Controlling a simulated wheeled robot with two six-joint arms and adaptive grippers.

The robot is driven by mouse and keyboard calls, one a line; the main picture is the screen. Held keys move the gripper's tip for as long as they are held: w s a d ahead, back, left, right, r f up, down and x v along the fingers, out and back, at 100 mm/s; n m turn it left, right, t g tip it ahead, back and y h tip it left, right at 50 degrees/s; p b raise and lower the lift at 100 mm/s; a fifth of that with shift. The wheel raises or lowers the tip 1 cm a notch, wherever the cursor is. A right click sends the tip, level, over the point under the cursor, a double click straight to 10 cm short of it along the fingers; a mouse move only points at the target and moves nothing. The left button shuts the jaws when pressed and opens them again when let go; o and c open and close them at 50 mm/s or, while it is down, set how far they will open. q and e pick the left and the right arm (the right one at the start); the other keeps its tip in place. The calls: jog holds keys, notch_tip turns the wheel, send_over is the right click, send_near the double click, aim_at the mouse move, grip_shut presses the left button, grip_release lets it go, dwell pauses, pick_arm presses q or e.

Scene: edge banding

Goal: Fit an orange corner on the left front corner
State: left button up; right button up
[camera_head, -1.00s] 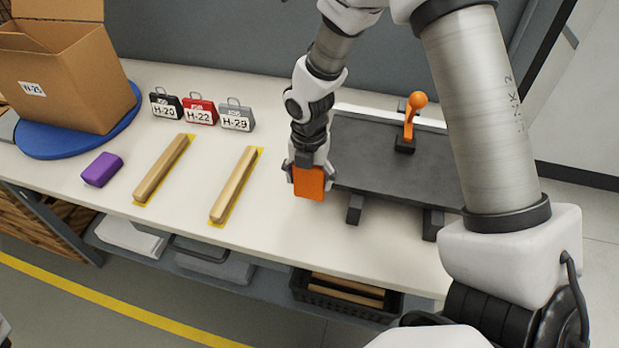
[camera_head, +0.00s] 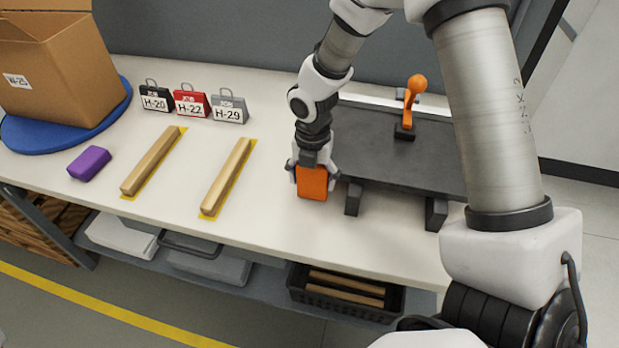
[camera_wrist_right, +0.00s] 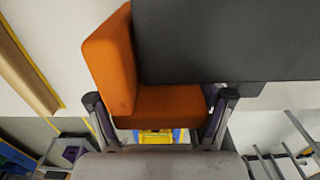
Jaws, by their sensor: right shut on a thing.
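The orange corner (camera_head: 313,182) is an L-shaped piece held in my right gripper (camera_head: 311,172) at the left front corner of the dark grey panel (camera_head: 400,150). In the right wrist view the fingers (camera_wrist_right: 159,118) are shut on the orange corner (camera_wrist_right: 118,65). There one wall lies along the left edge of the panel (camera_wrist_right: 230,40) and the other along its front edge. I cannot tell whether the walls touch the panel edges everywhere. My left gripper is not in view.
An orange-handled clamp (camera_head: 412,100) stands on the panel, which rests on dark supports (camera_head: 436,214). Two wooden strips (camera_head: 227,178), a purple block (camera_head: 89,163), labelled tags (camera_head: 192,103) and a cardboard box (camera_head: 55,65) are to the left. Bare white table lies in front of the strips.

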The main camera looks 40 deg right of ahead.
jog(key=o, duration=0.8)
jog(key=shift+w, duration=0.1)
jog(key=shift+c, duration=0.2)
jog(key=shift+r, duration=0.15)
notch_tip(320, 180, up, 12)
jog(key=shift+f, duration=0.1)
jog(key=shift+f, duration=0.1)
